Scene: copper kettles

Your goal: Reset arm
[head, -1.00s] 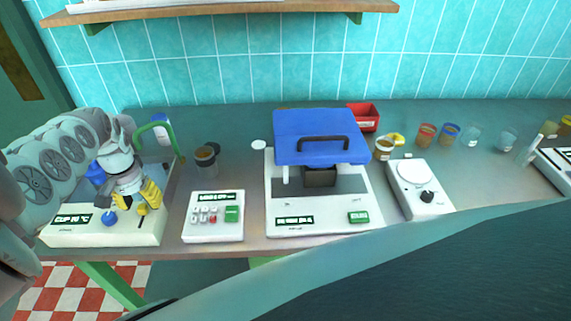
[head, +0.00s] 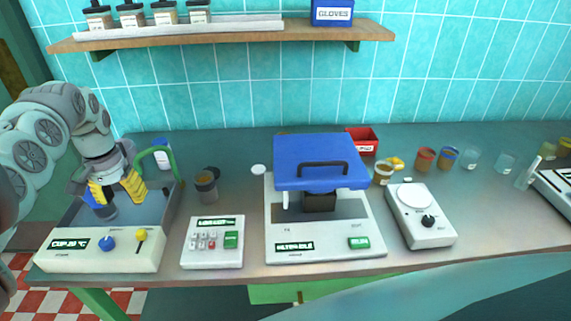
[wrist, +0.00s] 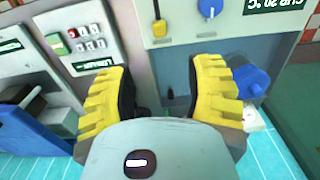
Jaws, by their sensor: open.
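My gripper (head: 118,188) is open, with its yellow ribbed fingers spread apart and nothing between them. In the head view it hangs at the left, over the white water-bath unit (head: 90,256) with a temperature label, a blue knob and a yellow lever. In the wrist view my gripper (wrist: 165,95) shows both fingers apart over the unit's grey basin. A blue round object (wrist: 250,80) lies beside the right finger in that view. Part of the basin is hidden behind my gripper.
A keypad box (head: 213,243) stands right of the unit. A white machine with a raised blue lid (head: 318,155) stands mid-bench, then a dial plate device (head: 424,222). Cups and a red bin (head: 362,140) stand behind. A wooden shelf (head: 230,33) runs above.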

